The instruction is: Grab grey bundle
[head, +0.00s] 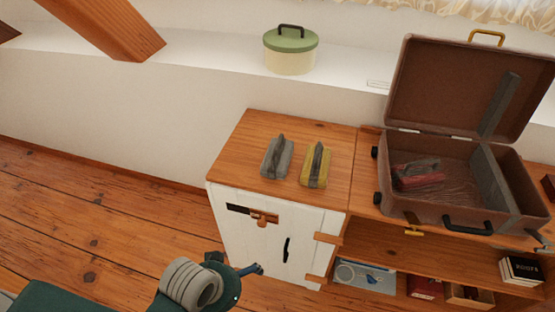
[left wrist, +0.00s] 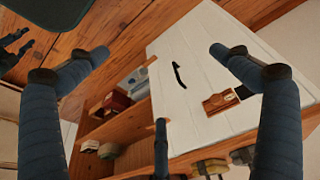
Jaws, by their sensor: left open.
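The grey bundle (head: 276,158) lies on the left part of the wooden cabinet top in the head view, with a dark strap upright on it. A yellow bundle (head: 316,167) with a grey strap lies just to its right, apart from it. My left gripper (head: 252,268) is low in front of the white cabinet door, below and well short of the bundle. In the left wrist view its two blue fingers (left wrist: 160,53) are spread wide with nothing between them. Bundles show only partly at that view's bottom edge.
An open brown suitcase (head: 400,205) with a red bundle (head: 418,177) inside stands to the right on the cabinet. A green-lidded pot (head: 290,52) stands on the white ledge behind. A sloping timber brace (head: 105,25) is at upper left. The floor at left is clear.

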